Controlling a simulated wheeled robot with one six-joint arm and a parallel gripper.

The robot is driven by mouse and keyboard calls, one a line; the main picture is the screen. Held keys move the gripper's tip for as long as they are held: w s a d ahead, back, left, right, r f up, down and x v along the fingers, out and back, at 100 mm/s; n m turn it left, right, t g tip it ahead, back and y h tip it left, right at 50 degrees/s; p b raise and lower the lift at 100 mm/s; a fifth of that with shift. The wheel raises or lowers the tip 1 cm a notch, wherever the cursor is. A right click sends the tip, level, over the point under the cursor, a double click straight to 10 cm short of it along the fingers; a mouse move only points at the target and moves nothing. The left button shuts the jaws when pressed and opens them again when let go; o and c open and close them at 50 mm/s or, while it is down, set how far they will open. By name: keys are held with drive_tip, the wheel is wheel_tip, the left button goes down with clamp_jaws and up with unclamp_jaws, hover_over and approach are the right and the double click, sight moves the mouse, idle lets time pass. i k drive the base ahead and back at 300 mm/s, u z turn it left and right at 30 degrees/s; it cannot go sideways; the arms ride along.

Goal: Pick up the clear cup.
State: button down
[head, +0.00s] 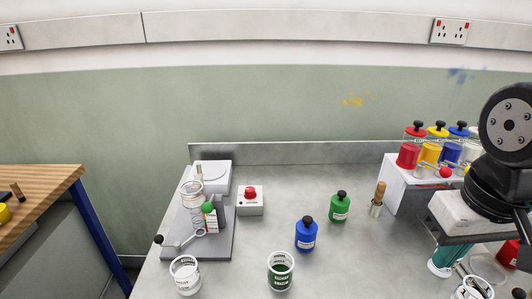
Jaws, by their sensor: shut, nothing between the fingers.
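A clear cup with a white label (186,276) stands upright at the front left of the grey bench. A similar cup with dark green contents (281,270) stands to its right. Another labelled cup (474,289) is cut off by the bottom edge at the right. I cannot tell from the labels which one is the clear cup. My gripper (446,262) is at the lower right, below my black wrist, pointing down with teal fingers. It is shut and empty, beside the cut-off cup and well right of the other two.
A grey stand (222,247) with glassware and a white box with a red button (250,201) are at the left. Blue (306,234) and green (340,206) bottles stand mid-bench. A white rack (402,187) holds several coloured bottles. The bench between the green cup and my gripper is clear.

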sight(280, 264)
drive_tip(key=z, duration=0.05)
drive_tip(key=k, duration=0.5)
drive_tip(key=z, duration=2.05)
drive_tip(key=k, duration=0.7)
drive_tip(key=u, duration=1.55)
